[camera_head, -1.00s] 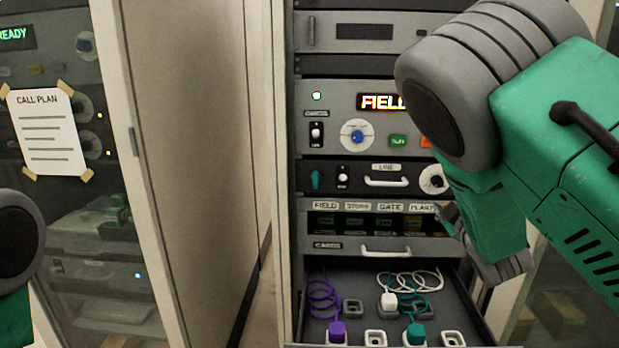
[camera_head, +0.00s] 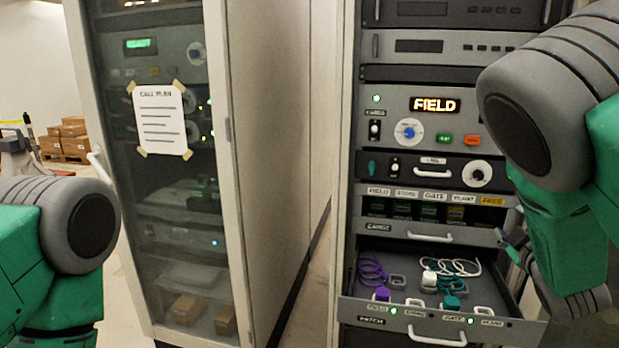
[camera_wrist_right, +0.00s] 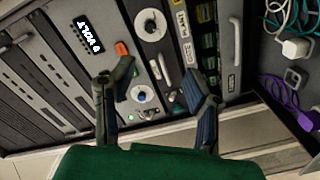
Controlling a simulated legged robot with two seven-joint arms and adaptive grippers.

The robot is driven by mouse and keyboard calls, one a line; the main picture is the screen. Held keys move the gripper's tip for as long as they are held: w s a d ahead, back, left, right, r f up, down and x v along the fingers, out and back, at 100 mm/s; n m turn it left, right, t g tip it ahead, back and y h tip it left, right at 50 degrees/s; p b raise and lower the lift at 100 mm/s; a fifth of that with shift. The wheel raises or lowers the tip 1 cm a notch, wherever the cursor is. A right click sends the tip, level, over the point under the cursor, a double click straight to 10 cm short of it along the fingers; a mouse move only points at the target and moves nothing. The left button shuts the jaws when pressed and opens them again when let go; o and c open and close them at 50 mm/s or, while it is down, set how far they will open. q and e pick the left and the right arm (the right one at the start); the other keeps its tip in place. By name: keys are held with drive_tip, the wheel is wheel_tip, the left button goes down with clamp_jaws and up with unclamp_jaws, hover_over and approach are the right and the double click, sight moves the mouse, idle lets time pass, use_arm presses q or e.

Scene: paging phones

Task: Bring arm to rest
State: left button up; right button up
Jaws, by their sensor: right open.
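My right arm hangs at the right of the head view. Its gripper (camera_head: 512,246) is near the right edge of the rack (camera_head: 347,170), beside the cards drawer (camera_head: 432,237), partly hidden by the arm. In the right wrist view the gripper (camera_wrist_right: 152,90) has its two dark fingers spread with nothing between them, in front of the rack panels. My left arm (camera_head: 80,225) shows at the left edge of the head view; its gripper is out of sight.
The patch drawer (camera_head: 375,321) is pulled out, with purple, white and teal plugs inside. A lit display (camera_head: 434,105) reads FIELD. A glass-door cabinet (camera_head: 215,80) with a call plan sheet (camera_head: 160,120) stands left. Boxes (camera_head: 66,140) sit far left.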

drive_tip(key=s+a+f+m+g+b, duration=0.1)
drive_tip(key=s+f+m+g, duration=0.15)
drive_tip(key=s+f, duration=0.45)
drive_tip(key=s+a+f+m+g+y+b, duration=0.1)
drive_tip(key=s+f+g, duration=0.2)
drive_tip(key=f, duration=0.8)
drive_tip(key=s+a+f+m+g+b, duration=0.1)
drive_tip(key=s+f+g, duration=0.3)
drive_tip(key=f, duration=0.5)
use_arm(q)
drive_tip(key=f, duration=0.1)
drive_tip(key=f+b, duration=0.1)
drive_tip(key=f, duration=0.1)
drive_tip(key=f+b, duration=0.1)
drive_tip(key=f, duration=0.1)
drive_tip(key=shift+w+f, duration=0.2)
drive_tip(key=shift+w, duration=0.1)
use_arm(e)
drive_tip(key=s+a+f+m+g+y, duration=0.1)
drive_tip(key=s+a+f+g, duration=0.1)
drive_tip(key=s, duration=0.6)
drive_tip(key=s+a+f+m+g+y, duration=0.1)
drive_tip(key=s+a+f+g, duration=0.1)
drive_tip(key=s+a+f, duration=0.3)
drive_tip(key=s+a+f+m+g+y, duration=0.1)
drive_tip(key=s+f, duration=0.5)
drive_tip(key=s, duration=0.7)
drive_tip(key=shift+s+a+f+m+g, duration=0.3)
drive_tip(key=shift+a+m+g, duration=0.25)
drive_tip(key=shift+a+g, duration=0.5)
